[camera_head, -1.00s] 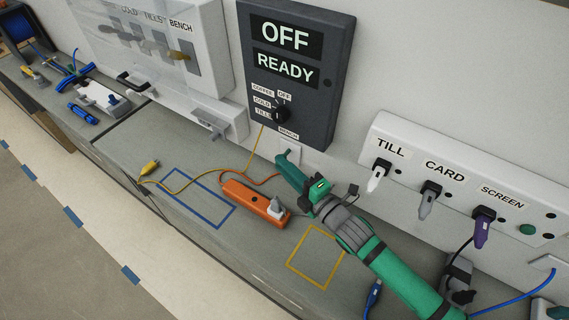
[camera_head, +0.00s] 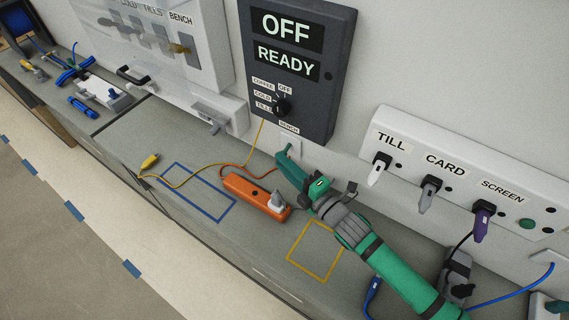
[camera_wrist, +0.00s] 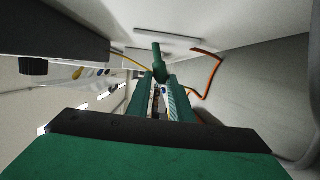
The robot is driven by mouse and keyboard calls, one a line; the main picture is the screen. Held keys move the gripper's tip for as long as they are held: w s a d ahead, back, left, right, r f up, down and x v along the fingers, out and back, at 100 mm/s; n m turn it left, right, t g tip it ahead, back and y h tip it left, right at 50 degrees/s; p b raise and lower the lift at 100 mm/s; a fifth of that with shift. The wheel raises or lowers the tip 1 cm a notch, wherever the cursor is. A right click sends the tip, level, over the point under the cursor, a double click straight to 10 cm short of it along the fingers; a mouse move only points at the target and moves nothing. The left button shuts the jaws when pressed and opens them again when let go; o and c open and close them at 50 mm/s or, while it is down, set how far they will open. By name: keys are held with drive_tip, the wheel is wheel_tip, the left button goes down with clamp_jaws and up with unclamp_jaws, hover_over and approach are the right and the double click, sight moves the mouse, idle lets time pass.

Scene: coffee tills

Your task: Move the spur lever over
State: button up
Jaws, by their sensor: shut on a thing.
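The spur lever (camera_head: 284,150) is a small green lever on a white wall plate (camera_head: 293,143), below the dark panel. In the wrist view the lever (camera_wrist: 157,60) stands up between the fingertips, with its plate (camera_wrist: 170,42) behind it. My gripper (camera_head: 281,162) reaches up to the wall from the lower right. In the wrist view my gripper (camera_wrist: 161,84) is shut on the lever's lower part, which the fingers partly hide.
The dark panel (camera_head: 322,75) above reads OFF and READY. An orange power strip (camera_head: 243,190) with a plug lies on the counter by my arm. Yellow and orange cords run near the lever. A white socket rail (camera_head: 470,165) with several plugs is at right.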

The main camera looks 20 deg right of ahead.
drive_tip(key=shift+d+f, duration=0.1)
drive_tip(key=shift+f, duration=0.1)
drive_tip(key=shift+o, duration=0.4)
drive_tip(key=shift+w+d+f, duration=0.25)
drive_tip(key=shift+d+f, duration=0.15)
drive_tip(key=shift+f, duration=0.25)
drive_tip(key=o, duration=0.9)
drive_tip(key=shift+s, duration=0.15)
drive_tip(key=v, duration=1)
drive_tip(key=shift+s, duration=0.3)
